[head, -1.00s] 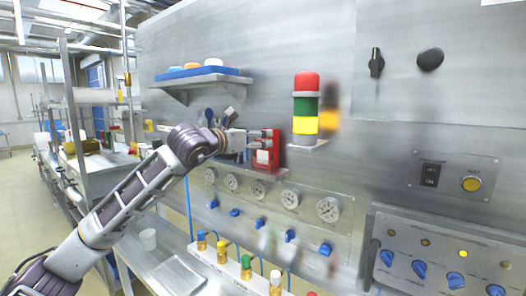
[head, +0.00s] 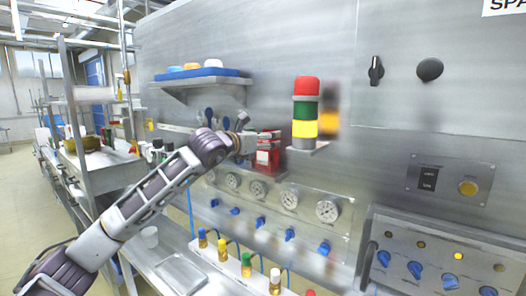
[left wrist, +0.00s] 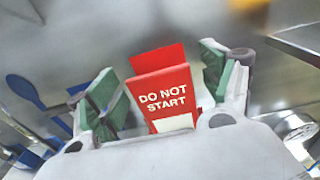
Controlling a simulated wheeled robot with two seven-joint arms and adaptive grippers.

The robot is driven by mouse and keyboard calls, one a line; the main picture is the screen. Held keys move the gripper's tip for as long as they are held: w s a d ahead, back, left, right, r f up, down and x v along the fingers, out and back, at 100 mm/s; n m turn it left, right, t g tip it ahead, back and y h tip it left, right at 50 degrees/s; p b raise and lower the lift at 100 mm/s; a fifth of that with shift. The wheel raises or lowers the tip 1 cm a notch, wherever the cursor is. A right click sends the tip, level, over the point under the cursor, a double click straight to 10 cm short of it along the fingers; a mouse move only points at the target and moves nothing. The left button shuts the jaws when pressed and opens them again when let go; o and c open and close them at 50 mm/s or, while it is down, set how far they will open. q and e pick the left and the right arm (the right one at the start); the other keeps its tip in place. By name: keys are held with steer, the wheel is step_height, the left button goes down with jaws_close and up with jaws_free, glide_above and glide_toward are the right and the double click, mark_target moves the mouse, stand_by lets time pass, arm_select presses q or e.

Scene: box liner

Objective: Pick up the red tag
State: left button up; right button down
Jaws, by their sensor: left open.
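The red tag (left wrist: 165,98) reads "DO NOT START" in the left wrist view, with a pale patch at its lower edge. A second red panel shows just behind its top. The red tag also shows in the head view (head: 268,158), by the wall panel left of the signal tower. My left gripper (left wrist: 160,90) is open, with one green-padded finger on each side of the tag. Its tip (head: 258,142) partly covers the tag in the head view. I cannot tell whether the fingers touch it. My right gripper is not in view.
A signal tower (head: 305,115) stands on a small bracket right of the tag. A shelf with a blue tray (head: 200,73) is above. Gauges (head: 288,200) and blue valves run below. Blue utensils (left wrist: 25,90) hang to the left.

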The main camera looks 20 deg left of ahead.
arm_select(q)
steer(key=shift+c, duration=0.3)
steer(key=c, duration=0.9)
steer(key=shift+r, duration=0.15)
steer(key=shift+c, duration=0.2)
steer(key=shift+r+b, duration=0.65)
steer(key=shift+r, duration=4.2)
